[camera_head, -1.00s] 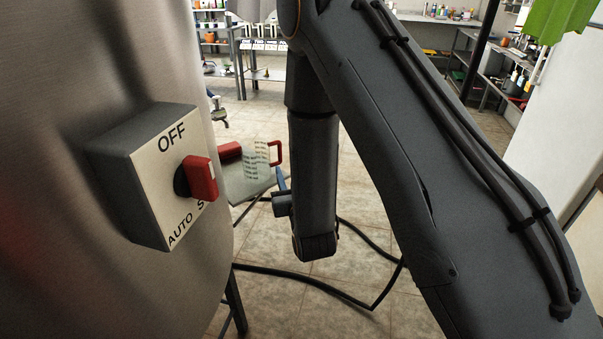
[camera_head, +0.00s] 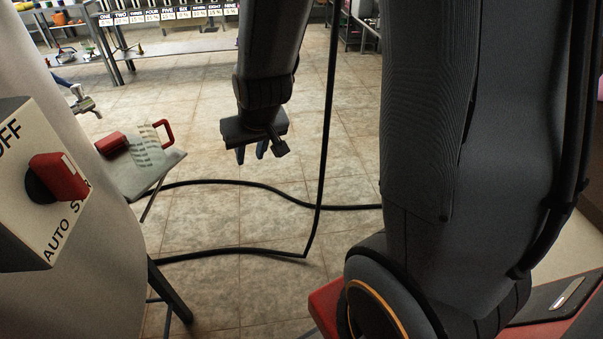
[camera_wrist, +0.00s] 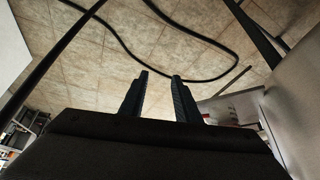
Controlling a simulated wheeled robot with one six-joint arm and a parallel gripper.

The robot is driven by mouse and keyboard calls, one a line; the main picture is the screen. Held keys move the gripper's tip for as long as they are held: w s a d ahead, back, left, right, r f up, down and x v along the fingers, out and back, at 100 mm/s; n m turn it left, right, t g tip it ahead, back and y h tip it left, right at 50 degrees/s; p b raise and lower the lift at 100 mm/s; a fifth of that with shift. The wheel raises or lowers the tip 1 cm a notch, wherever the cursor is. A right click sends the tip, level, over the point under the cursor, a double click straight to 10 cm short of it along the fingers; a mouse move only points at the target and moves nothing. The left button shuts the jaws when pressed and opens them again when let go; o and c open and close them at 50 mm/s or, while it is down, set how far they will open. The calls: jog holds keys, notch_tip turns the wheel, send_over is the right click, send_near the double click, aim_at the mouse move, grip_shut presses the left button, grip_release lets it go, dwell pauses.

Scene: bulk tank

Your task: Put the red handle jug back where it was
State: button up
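The red handle jug (camera_head: 150,147), translucent with dark markings, stands upright on a small grey side table (camera_head: 168,172) beside the steel tank in the head view. Its red handle points right. My gripper (camera_head: 251,155) hangs to the right of the jug, clearly apart from it, with its fingers pointing down. In the wrist view the two fingers (camera_wrist: 159,85) are spread with only floor between them. The gripper is open and empty.
A red block-like item (camera_head: 112,143) lies left of the jug on the side table. The tank (camera_head: 105,240) carries a switch box with a red knob (camera_head: 58,177). Black hoses (camera_head: 240,252) cross the tiled floor. A bench with numbered labels (camera_head: 165,15) stands at the back.

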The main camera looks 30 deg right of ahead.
jog(key=s+d+r+g, duration=0.2)
jog(key=s, duration=0.6)
jog(key=s+d+r+g, duration=0.2)
jog(key=s+r+g, duration=0.1)
jog(key=s, duration=0.6)
jog(key=shift+s+d+r+m+g, duration=0.2)
jog(key=shift+m+g, duration=0.1)
jog(key=shift+m, duration=0.1)
jog(key=shift+a, duration=0.1)
jog(key=shift+n, duration=0.6)
jog(key=a+r+p, duration=0.1)
jog(key=p, duration=0.2)
jog(key=a+r+p, duration=0.1)
jog(key=r+p, duration=0.1)
jog(key=p, duration=0.1)
jog(key=s+a+r+p, duration=0.1)
jog(key=r+p, duration=0.1)
jog(key=p, duration=0.1)
jog(key=shift+d, duration=0.15)
